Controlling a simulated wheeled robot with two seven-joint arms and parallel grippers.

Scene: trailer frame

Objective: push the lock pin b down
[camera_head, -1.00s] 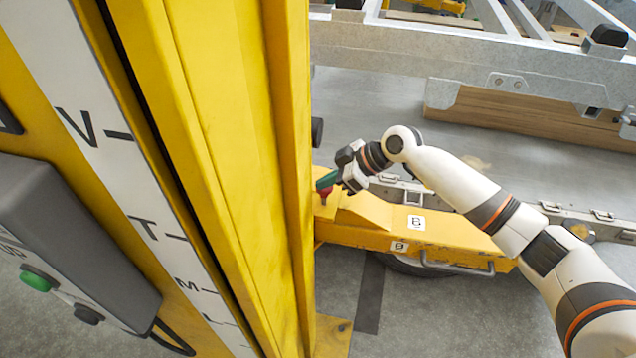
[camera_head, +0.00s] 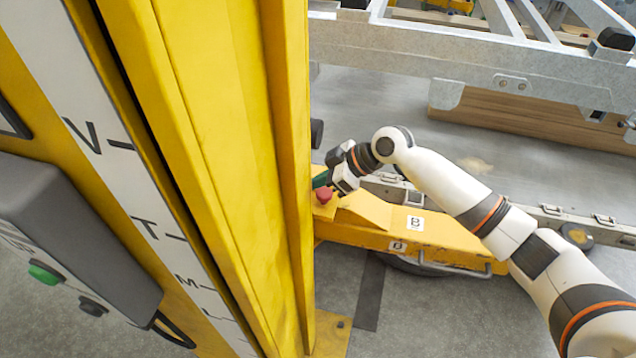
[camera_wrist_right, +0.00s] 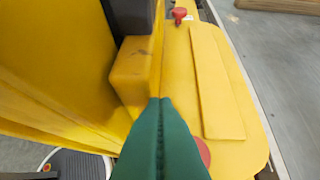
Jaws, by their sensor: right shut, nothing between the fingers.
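A red knob, the head of a lock pin (camera_head: 323,195), stands on the yellow arm beside the yellow post in the head view. My right gripper (camera_head: 320,181) has green fingers, shut and empty, just behind the knob and close to the post, which partly hides the tips. In the right wrist view the shut fingers (camera_wrist_right: 160,101) point along the yellow plate toward a yellow block. One red knob (camera_wrist_right: 203,150) shows beside the fingers, partly covered by them. Another red knob (camera_wrist_right: 180,14) stands at the plate's far end. My left gripper is not in view.
The tall yellow post (camera_head: 230,180) blocks the left side. The yellow arm (camera_head: 400,232) carries a raised wedge and labels. A grey control box (camera_head: 70,240) hangs at left. A metal frame (camera_head: 430,50) stands behind, with open floor between.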

